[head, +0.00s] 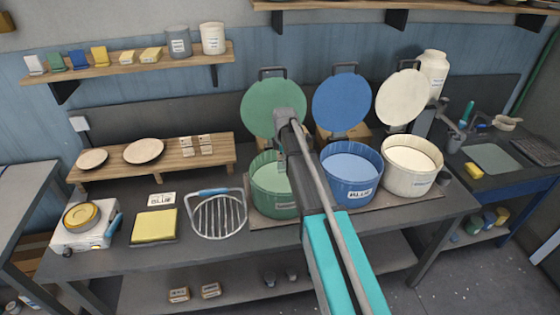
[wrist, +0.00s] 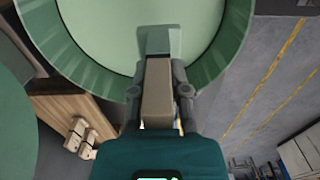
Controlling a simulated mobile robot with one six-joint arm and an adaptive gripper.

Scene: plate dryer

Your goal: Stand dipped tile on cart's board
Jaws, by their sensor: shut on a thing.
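My gripper (wrist: 160,92) is shut on a tan tile (wrist: 157,100) in the wrist view, one finger on each side. The far end of the tile (wrist: 159,42) looks pale green and is over or in the green liquid of the green bucket (wrist: 38,25); I cannot tell whether it touches the liquid. In the head view my arm reaches to the green bucket (head: 263,192) and hides part of it; the tile cannot be made out there. I cannot tell for sure which surface is the cart's board.
A blue bucket (head: 350,185) and a cream bucket (head: 410,172) stand to the right, lids raised behind. A blue-framed stand (head: 472,180) is far right; a grey table (head: 30,195) is far left.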

